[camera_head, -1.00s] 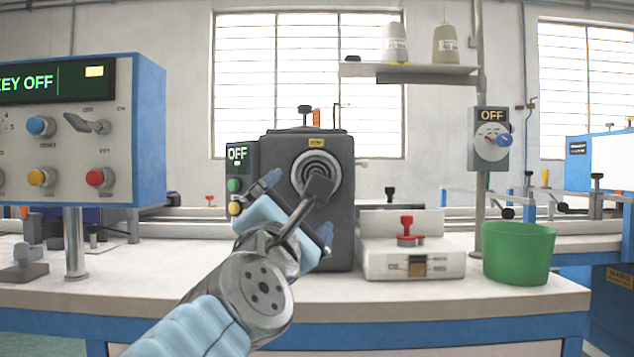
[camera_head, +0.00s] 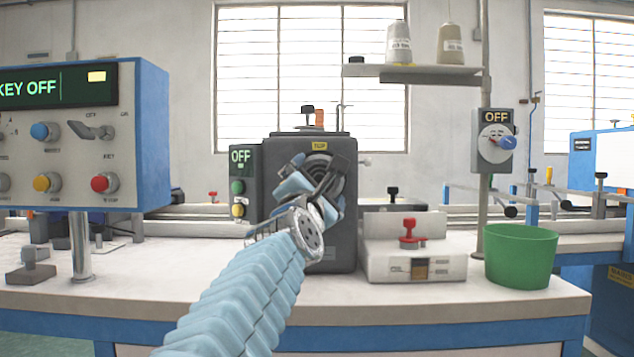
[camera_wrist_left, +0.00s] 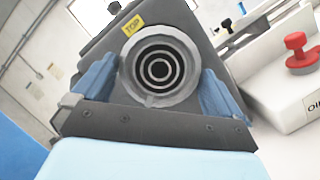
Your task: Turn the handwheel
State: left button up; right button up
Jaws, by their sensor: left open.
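The handwheel (camera_wrist_left: 160,70) is a round grey wheel with concentric rings on the end face of the dark machine head (camera_head: 284,160). In the head view, my left gripper and wrist hide much of it. My left gripper (camera_head: 312,184) is in front of the wheel, tilted, with its jaws open. In the left wrist view, its two blue fingers (camera_wrist_left: 158,88) stand apart, one on each side of the wheel. Whether they touch the rim cannot be told. A yellow TOP label (camera_wrist_left: 132,25) sits above the wheel. My right gripper is not in view.
A control box (camera_head: 82,135) showing KEY OFF stands at the left. A small OFF panel (camera_head: 240,185) is beside the machine head. A white box with a red knob (camera_head: 408,230), a green bin (camera_head: 520,255) and an OFF switch (camera_head: 494,140) are to the right.

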pick_arm(q)
jog(key=shift+c, duration=0.3)
jog(key=c, duration=0.6)
jog(key=shift+m, duration=0.4)
